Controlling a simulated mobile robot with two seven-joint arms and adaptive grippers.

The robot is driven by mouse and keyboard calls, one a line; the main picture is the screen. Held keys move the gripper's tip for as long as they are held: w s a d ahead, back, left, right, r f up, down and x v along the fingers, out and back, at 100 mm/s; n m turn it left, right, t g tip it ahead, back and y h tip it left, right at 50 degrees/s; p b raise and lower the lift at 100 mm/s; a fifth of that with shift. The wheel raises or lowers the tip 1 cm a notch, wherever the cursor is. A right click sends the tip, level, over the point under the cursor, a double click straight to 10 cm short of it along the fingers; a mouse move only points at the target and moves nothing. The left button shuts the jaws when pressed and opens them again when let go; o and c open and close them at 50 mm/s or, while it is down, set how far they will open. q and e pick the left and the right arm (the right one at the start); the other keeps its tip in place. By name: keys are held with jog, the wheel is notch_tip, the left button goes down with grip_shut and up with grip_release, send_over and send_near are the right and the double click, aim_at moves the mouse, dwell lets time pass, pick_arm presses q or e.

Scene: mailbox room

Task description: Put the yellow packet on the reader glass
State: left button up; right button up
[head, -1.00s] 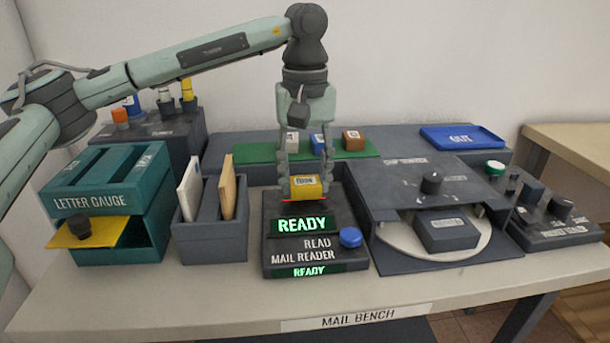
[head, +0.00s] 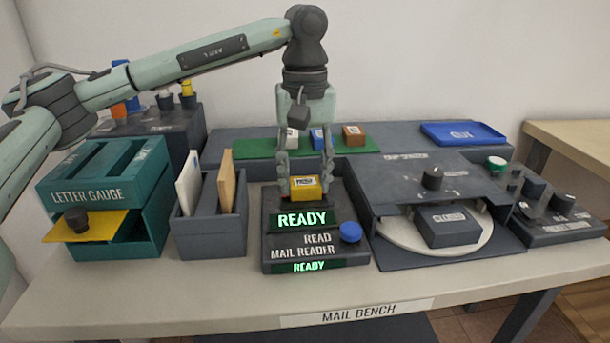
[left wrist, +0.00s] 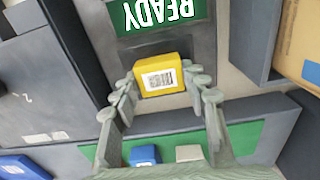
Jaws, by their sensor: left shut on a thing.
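The yellow packet (head: 305,187) is at the top of the mail reader (head: 303,248), behind its green READY display. My left gripper (head: 305,184) points straight down with its fingers on either side of the packet and is shut on it. In the left wrist view the yellow packet (left wrist: 160,76) sits between the fingertips, with a barcode label on its upper face. The packet and gripper hide most of the reader glass. I cannot tell whether the packet's underside touches it. My right gripper is not in view.
A letter gauge (head: 105,205) and a grey rack (head: 210,220) with two envelopes stand to the left. A turntable unit (head: 432,170) is close on the right. Behind are a green mat (head: 255,149) with small blocks and a blue OUT tray (head: 462,134). The bench front is clear.

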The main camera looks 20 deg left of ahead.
pick_arm(q)
jog(key=shift+f, duration=0.1)
jog(key=o, duration=1.5)
jog(key=shift+c, duration=0.2)
jog(key=shift+r+p, duration=1.05)
jog(key=shift+r, duration=0.6)
jog(key=shift+r+p, duration=0.6)
jog(key=shift+r, duration=0.85)
jog(key=shift+f, duration=0.15)
